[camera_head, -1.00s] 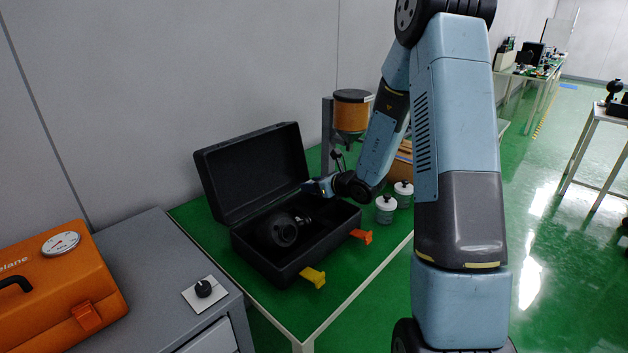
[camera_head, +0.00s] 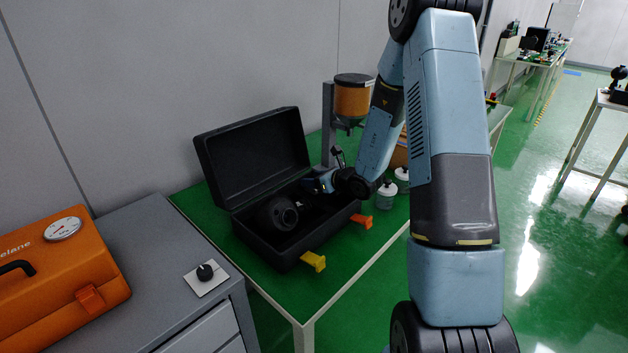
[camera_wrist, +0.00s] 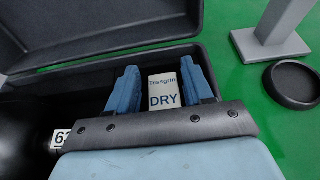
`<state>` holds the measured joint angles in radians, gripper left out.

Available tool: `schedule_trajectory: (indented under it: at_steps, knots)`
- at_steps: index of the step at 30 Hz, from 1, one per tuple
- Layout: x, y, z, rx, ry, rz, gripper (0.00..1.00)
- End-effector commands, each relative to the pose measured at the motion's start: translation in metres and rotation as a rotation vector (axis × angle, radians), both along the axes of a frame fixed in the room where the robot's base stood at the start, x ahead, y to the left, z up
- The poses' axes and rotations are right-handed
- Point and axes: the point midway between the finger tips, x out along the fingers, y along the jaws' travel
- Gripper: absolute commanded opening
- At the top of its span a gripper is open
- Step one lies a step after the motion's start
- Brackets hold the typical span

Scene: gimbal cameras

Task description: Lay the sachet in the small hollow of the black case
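The black case (camera_head: 290,250) stands with its lid (camera_head: 252,160) raised on the green table. A white sachet (camera_wrist: 164,92) marked "DRY" shows in the wrist view, inside the case near its back wall. My gripper (camera_wrist: 160,74) has its two blue fingers on either side of the sachet, with a dark gap at the left finger, so it looks open. In the head view my gripper (camera_head: 318,184) is low at the case's back right part, and the sachet cannot be made out. The hollow's edges are dark and partly hidden by the gripper.
A round black device (camera_head: 277,213) fills the case's left part. White-capped jars (camera_head: 386,193) and a stand with an orange hopper (camera_head: 352,97) are close by. An orange case (camera_head: 60,270) sits on the grey cabinet.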

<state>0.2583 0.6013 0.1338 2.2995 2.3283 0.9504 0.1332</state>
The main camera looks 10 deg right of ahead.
Motion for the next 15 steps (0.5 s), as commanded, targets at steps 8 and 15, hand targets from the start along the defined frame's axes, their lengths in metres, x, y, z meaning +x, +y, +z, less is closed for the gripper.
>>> schedule_trajectory:
  at_steps: [8, 15]
  knots:
    - [0.0000, 0.0001, 0.0001, 0.000, 0.000, 0.000, 0.73]
    - [-0.0013, -0.0010, 0.0008, 0.000, 0.000, 0.000, 0.73]
